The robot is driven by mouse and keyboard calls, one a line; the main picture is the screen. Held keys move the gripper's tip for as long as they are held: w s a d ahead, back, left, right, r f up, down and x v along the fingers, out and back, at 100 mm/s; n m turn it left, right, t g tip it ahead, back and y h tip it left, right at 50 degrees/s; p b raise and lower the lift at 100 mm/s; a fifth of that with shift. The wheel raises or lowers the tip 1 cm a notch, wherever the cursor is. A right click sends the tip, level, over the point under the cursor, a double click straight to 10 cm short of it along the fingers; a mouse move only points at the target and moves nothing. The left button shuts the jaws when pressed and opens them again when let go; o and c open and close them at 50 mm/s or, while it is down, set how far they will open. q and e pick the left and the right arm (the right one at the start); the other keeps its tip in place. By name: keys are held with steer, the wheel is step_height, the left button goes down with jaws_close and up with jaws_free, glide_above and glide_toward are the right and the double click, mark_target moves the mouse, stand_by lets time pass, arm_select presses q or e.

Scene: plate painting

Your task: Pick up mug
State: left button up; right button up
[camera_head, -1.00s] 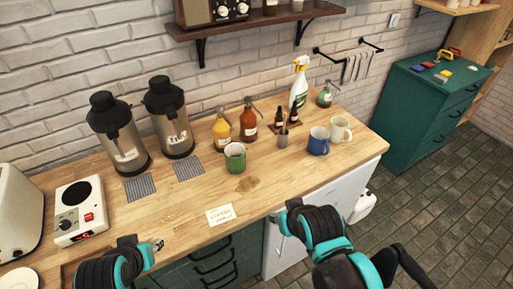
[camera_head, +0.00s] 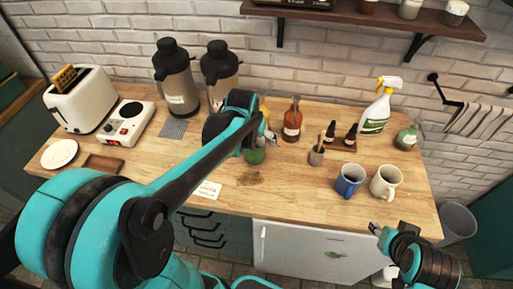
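A green mug (camera_head: 253,157) stands on the wooden counter, mostly hidden behind my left arm's forearm and wrist. A blue mug (camera_head: 348,183) and a cream mug (camera_head: 384,184) stand side by side toward the counter's right end. My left gripper (camera_head: 267,135) is at the green mug, by its upper right side. Its fingers are largely hidden by the wrist, so I cannot tell whether they are open or touch the mug. My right gripper (camera_head: 378,231) is low at the right, in front of the counter's front edge, away from the mugs. Its finger opening is too small to tell.
On the wooden counter (camera_head: 300,195), two dispensers (camera_head: 175,85) stand behind my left arm. An amber bottle (camera_head: 292,122), a spray bottle (camera_head: 377,110) and a small metal cup (camera_head: 317,155) stand near the mugs. A toaster (camera_head: 78,98) is far left. The front middle is fairly clear.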

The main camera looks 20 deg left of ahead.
mark_target(255, 146)
arm_select(q)
steer(key=x, duration=0.1)
steer(key=b+x, duration=0.1)
steer(key=x, duration=0.1)
steer(key=shift+s+a, duration=0.1)
steer(key=shift+a, duration=0.2)
steer(key=x, duration=0.1)
steer(key=b+x, duration=0.1)
steer(key=x, duration=0.1)
steer(key=b+x, duration=0.1)
steer(key=x, duration=0.1)
steer(key=shift+s+a+f, duration=0.1)
steer(key=shift+s+a, duration=0.1)
steer(key=shift+s, duration=0.05)
steer(key=shift+w, duration=0.1)
steer(key=shift+c, duration=1)
steer(key=c, duration=1.6)
